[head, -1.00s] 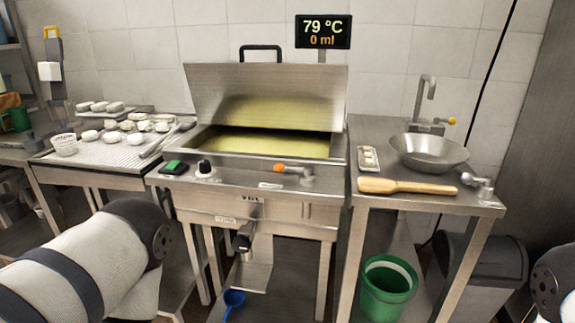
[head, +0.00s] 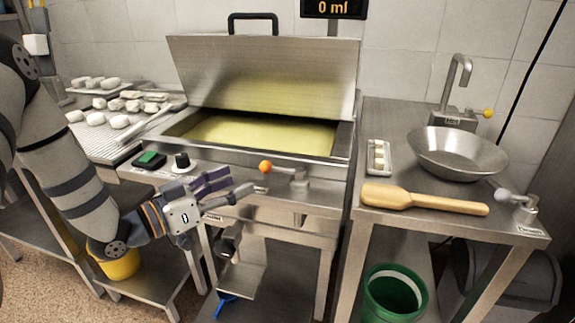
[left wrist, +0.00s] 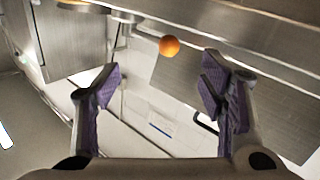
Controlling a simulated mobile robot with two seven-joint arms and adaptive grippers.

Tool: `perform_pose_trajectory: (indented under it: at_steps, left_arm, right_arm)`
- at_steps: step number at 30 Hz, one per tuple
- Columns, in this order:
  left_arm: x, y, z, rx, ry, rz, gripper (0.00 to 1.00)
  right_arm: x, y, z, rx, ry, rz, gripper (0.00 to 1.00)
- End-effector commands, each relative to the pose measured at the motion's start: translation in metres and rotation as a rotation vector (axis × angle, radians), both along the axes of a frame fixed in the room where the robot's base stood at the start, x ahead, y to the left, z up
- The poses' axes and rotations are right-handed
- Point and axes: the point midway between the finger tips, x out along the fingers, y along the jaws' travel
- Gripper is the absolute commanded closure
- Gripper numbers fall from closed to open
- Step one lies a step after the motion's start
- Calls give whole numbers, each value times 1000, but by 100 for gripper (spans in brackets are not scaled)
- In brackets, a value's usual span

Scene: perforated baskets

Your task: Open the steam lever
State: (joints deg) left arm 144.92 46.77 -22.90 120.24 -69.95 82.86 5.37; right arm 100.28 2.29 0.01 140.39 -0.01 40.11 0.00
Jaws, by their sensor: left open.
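A lever with an orange knob (head: 265,167) is mounted on the front ledge of the steel vat (head: 330,180), its arm pointing left from a metal pivot (head: 299,180). My left gripper (head: 246,181) is open and empty, just left of and below the knob, fingers pointing right. In the left wrist view the knob (left wrist: 169,46) lies ahead of the gap between the purple-padded fingers (left wrist: 160,78), not touching them. Another lever with a grey knob (head: 503,195) sits on the right table's front corner. The lever labels are too small to read surely. My right gripper is out of view.
A green switch (head: 149,159) and a black dial (head: 182,161) lie left of the orange-knobbed lever. A wooden paddle (head: 425,199) and a metal bowl (head: 457,151) are on the right table. The vat's raised lid (head: 262,75) stands behind.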

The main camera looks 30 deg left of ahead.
Motion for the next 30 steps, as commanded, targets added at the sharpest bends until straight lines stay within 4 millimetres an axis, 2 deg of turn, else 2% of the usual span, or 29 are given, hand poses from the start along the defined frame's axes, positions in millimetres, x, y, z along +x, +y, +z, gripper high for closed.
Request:
perform_pose_trajectory:
  at_steps: [1,6,10,15,22,30]
  left_arm:
    - [12,-5,-8,2,12,-3,36]
    - [53,-20,-9,4,13,-2,36]
    - [76,-29,-7,2,12,-2,36]
    - [88,-33,-4,2,9,-1,36]
    - [89,-34,-3,2,8,-1,36]
    - [89,-33,-3,2,8,3,97]
  right_arm:
    - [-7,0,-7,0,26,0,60]
    - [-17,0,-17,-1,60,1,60]
    - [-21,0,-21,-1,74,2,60]
    - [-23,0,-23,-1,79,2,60]
    - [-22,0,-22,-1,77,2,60]
    - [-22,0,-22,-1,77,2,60]
